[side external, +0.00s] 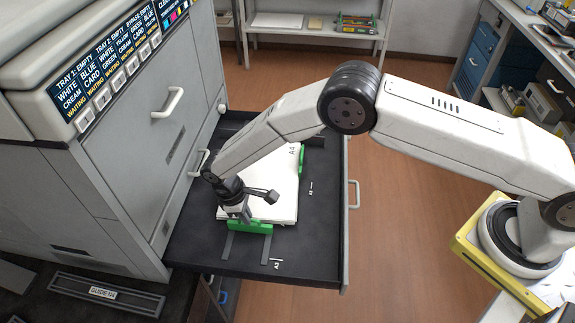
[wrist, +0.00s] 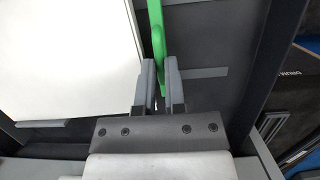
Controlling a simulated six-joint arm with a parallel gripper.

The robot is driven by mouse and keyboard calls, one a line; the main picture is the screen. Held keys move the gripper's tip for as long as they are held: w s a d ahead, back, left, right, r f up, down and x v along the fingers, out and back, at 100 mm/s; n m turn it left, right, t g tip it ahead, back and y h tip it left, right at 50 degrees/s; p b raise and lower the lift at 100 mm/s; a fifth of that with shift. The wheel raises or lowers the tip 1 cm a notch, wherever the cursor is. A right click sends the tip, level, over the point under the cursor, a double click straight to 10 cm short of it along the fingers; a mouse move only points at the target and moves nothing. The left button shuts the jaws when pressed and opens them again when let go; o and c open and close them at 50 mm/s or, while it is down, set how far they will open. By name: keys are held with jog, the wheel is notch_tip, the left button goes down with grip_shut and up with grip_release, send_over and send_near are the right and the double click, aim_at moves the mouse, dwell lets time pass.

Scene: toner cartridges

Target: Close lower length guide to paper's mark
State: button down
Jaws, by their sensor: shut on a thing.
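The open tray (side external: 325,225) holds a white paper stack (side external: 283,208), marked "A4" near its far end. The green lower length guide (side external: 262,228) stands at the stack's near edge, on dark slots. My gripper (side external: 240,214) is at this guide. In the wrist view my gripper's fingers (wrist: 158,75) are shut on the green guide (wrist: 156,28), one on each side. The paper (wrist: 65,60) lies just left of it there; a narrow gap seems to show. A second green guide (side external: 302,160) stands at the stack's right side.
Size marks are printed on the tray floor: one right of the stack (side external: 311,188), one reading like "A3" near the front (side external: 276,262). The printer body (side external: 110,150) rises on the left. The tray front has a white handle (side external: 353,193).

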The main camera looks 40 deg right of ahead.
jog(key=shift+w+d, duration=1.5)
jog(key=shift+w, duration=0.05)
jog(key=c, duration=0.8)
grip_release()
jog(key=shift+c, duration=0.2)
jog(key=shift+r, duration=0.1)
notch_tip(320, 180, up, 7)
